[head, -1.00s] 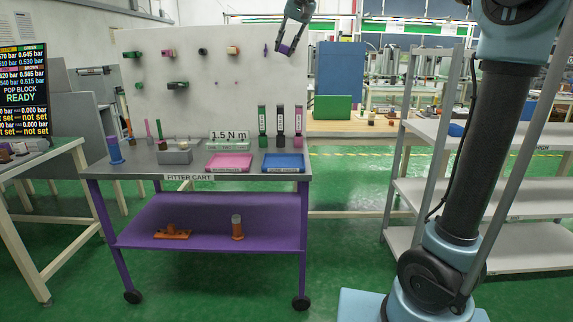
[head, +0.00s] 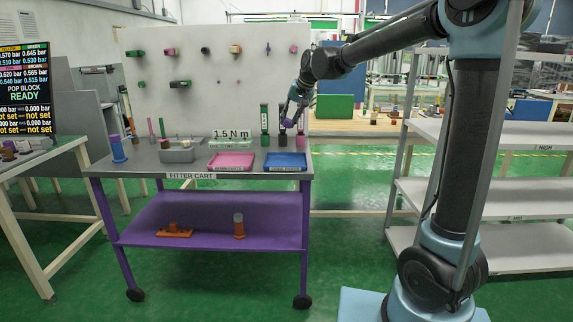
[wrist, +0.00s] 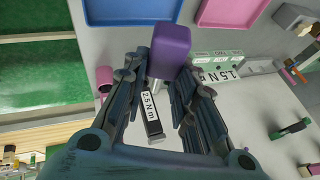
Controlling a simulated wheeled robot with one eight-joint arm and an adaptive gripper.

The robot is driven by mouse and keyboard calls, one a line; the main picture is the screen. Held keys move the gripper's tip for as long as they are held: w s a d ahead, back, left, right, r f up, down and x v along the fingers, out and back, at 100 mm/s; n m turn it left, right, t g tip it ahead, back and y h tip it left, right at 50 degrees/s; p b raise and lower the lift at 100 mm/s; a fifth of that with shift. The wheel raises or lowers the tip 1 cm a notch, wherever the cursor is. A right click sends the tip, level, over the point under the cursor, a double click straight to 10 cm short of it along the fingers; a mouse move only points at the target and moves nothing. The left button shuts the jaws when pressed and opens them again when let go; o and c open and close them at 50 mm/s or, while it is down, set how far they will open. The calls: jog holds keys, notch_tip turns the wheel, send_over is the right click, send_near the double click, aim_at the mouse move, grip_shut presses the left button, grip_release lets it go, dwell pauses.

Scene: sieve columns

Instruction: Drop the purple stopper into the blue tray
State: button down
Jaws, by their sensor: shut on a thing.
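The purple stopper (wrist: 170,48) is a block with rounded edges, held between the fingers of my gripper (wrist: 162,78) in the wrist view. In the head view my gripper (head: 293,110) points down, with the purple stopper (head: 287,123) at its tip. It is in the air in front of the columns and above the back of the blue tray. The blue tray (head: 286,168) lies flat at the right end of the cart top. It looks empty, and part of it shows in the wrist view (wrist: 130,12).
A pink tray (head: 231,169) lies left of the blue one. Upright columns, one green (head: 265,124), stand behind the blue tray, close to my gripper. A 1.5 N m sign (head: 231,134) stands behind the pink tray. A pegboard with pegs (head: 210,90) rises at the back.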

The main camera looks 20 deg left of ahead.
send_over(288, 160)
jog(key=s+d, duration=0.1)
jog(key=d, duration=0.1)
notch_tip(288, 160, down, 8)
jog(key=shift+f, duration=3)
jog(key=c, duration=1.2)
grip_release()
jog(key=shift+s+d+r, duration=0.1)
jog(key=v, duration=1.1)
jog(key=shift+s+d+r, duration=0.1)
jog(key=shift+d+r, duration=0.05)
jog(key=shift+r, duration=0.15)
